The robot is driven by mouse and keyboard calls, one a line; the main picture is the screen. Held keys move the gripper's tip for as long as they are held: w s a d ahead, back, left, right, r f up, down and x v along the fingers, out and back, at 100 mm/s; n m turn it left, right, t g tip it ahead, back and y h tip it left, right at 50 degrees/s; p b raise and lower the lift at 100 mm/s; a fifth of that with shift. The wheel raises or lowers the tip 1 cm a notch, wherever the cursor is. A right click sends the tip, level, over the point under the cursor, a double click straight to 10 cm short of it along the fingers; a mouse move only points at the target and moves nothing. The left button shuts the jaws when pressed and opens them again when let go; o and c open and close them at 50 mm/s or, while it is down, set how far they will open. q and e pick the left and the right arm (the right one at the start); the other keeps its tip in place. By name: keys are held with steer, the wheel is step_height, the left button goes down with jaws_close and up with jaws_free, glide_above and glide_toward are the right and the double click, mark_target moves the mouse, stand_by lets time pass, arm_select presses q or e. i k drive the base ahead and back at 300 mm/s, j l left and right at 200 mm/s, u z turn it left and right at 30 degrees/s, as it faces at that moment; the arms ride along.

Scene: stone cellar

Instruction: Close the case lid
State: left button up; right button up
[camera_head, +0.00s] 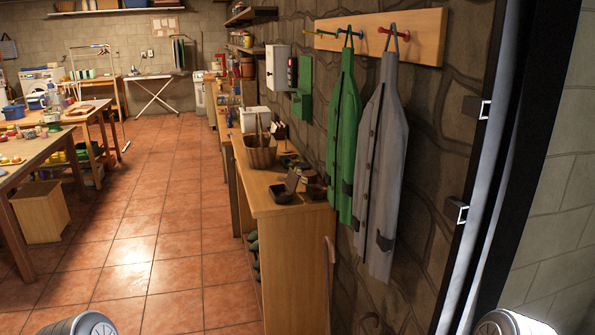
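I cannot clearly make out a case with a lid in the head view. A small dark open container (281,194) sits on the near end of the wooden counter, with a small upright flat piece (292,179) beside it. I cannot tell whether these belong to a case. Only rounded grey parts of my two arms show at the bottom edge, one at the left and one at the right. Neither gripper is in view.
The wooden counter (290,216) runs along the right wall, with a basket (261,155) on it. Green (344,140) and grey (383,150) garments hang from a rack. A doorframe is close at right. Worktables (30,160) stand at left. The tiled floor (150,230) between is clear.

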mark_target(292, 180)
steer(key=i+z, duration=0.1)
steer(key=z, duration=0.35)
steer(key=j+z, duration=0.15)
steer(key=z, duration=0.35)
steer(key=i+j+z, duration=0.1)
steer(key=z, duration=0.35)
steer(key=i+j+z, duration=0.2)
steer(key=j+z, duration=0.25)
steer(key=j, duration=0.85)
steer(key=j+z, duration=0.5)
steer(key=j, duration=1.75)
steer(key=k, duration=0.05)
